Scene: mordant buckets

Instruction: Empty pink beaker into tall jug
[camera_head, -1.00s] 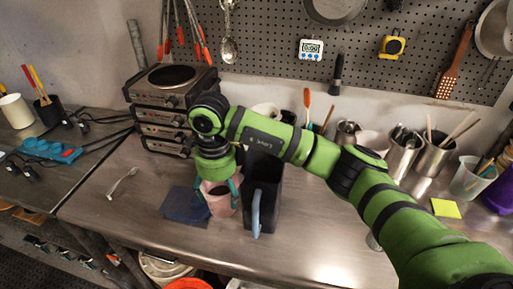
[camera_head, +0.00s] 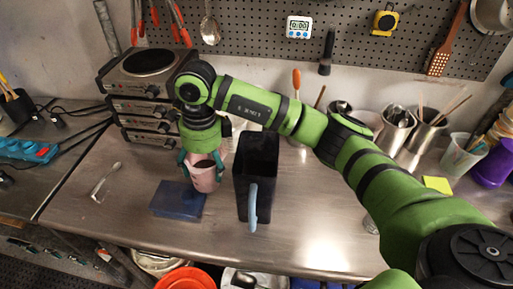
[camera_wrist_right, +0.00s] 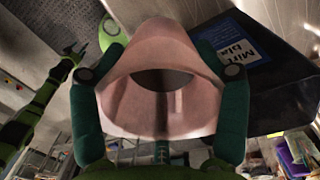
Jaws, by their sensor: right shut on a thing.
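The pink beaker (camera_head: 205,176) is held by my right gripper (camera_head: 202,165), whose teal fingers are shut around its sides. It looks roughly upright, with a dark inside, above the blue block. In the right wrist view the beaker (camera_wrist_right: 160,55) fills the space between the fingers (camera_wrist_right: 160,90). The tall jug (camera_head: 256,170), dark and square-mouthed with a pale blue handle, stands upright just right of the beaker, apart from it. A dark body with a blue label (camera_wrist_right: 246,50) shows right of the beaker in the wrist view. My left gripper (camera_wrist_right: 72,55) shows small there; its jaw state is unclear.
The blue block (camera_head: 178,199) lies below the beaker. Metal canisters (camera_head: 394,128) stand at right. The steel bench is clear in front right.

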